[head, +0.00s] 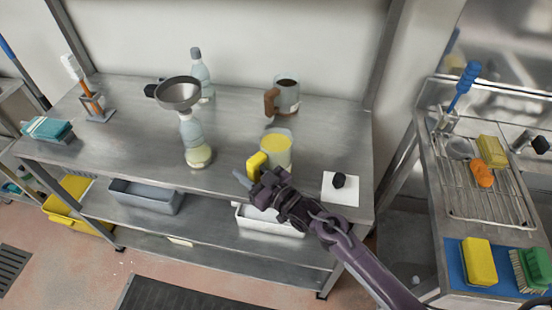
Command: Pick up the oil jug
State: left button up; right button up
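The oil jug (279,142) is a clear jug of yellow liquid with a thick yellow handle (257,164) on its near left side. It stands upright near the front edge of the steel table (130,136). My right gripper (252,179) comes in from the lower right and is right at the handle. Its fingers look spread, with a grey finger showing to the left of the handle. Contact with the handle cannot be told, and the gripper hides the lower handle. My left gripper is not in view.
A bottle with a funnel (179,93) on top stands left of the jug. A brown-handled jug (288,95) of dark liquid and another bottle (202,78) are behind. The table's left middle is clear.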

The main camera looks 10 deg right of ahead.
jog(key=shift+c, duration=0.3)
grip_shut()
dwell(0.7)
jog(key=shift+r, duration=0.1)
dwell(0.4)
